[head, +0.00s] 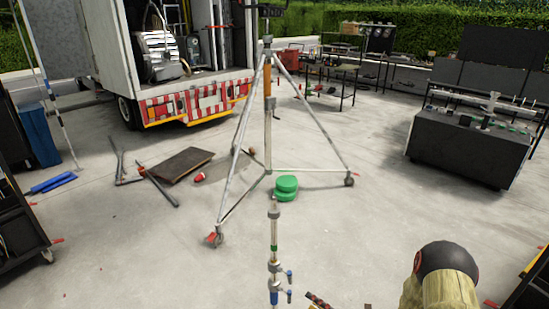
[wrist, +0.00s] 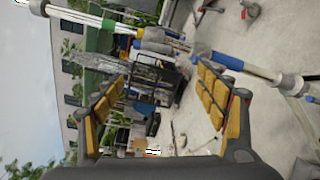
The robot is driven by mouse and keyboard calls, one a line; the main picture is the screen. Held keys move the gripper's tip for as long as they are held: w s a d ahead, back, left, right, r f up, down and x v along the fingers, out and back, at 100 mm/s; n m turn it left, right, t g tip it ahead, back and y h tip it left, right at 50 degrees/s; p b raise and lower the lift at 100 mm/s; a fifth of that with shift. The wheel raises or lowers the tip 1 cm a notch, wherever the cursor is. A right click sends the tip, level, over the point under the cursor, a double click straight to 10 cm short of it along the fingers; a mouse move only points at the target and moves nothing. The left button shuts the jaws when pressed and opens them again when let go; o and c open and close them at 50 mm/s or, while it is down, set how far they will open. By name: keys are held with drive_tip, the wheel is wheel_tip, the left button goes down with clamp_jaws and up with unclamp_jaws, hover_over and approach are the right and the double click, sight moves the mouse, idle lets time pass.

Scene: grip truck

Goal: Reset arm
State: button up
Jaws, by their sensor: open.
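My gripper (wrist: 163,72) shows in the wrist view as two spread dark fingers with yellow pads. It is open, and nothing is clasped between the pads. A metal pole (wrist: 240,66) with blue and silver sleeves crosses the top of that tilted view, just past the fingertips. I cannot tell the exact gap. In the head view my gripper is not clearly visible. A slim pole with clamps (head: 274,235) rises at the bottom centre there.
A wheeled tripod stand (head: 268,130) stands ahead, with a green round object (head: 286,188) at its base. An open truck (head: 190,95) is behind. A dark cabinet (head: 470,150) stands right. Boards and bars (head: 180,164) lie left. Concrete at front left is mostly clear.

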drive_tip(key=s+a+f+n+g+y, duration=0.1)
drive_tip(key=s+a+f+n+g, duration=0.1)
drive_tip(key=s+a+n+g, duration=0.4)
drive_tip(key=s+d+r+n+g+h, duration=0.1)
drive_tip(key=s+r+n+g, duration=0.3)
drive_tip(key=s+n, duration=0.4)
drive_tip(key=s+d+r+n+g+h, duration=0.15)
drive_tip(key=s+r+n+g, duration=0.25)
drive_tip(key=s+n, duration=0.4)
drive_tip(key=s+d+r+n+t+h+b, duration=0.1)
drive_tip(key=s+d+r+n+t+h, duration=0.15)
drive_tip(key=d+r+n+h, duration=0.9)
drive_tip(key=s+a+r+n+t, duration=0.1)
drive_tip(key=r+n+t, duration=0.1)
drive_tip(key=r, duration=0.5)
drive_tip(key=s+a+r+n+t, duration=0.1)
drive_tip(key=a+r+n+t, duration=0.1)
drive_tip(key=r+n, duration=0.3)
wheel_tip(320, 180, up, 3)
drive_tip(key=shift+s+a+f+t+b, duration=0.1)
drive_tip(key=shift+s+a+t+b, duration=0.15)
drive_tip(key=shift+t+b, duration=0.35)
drive_tip(key=shift+c, duration=0.8)
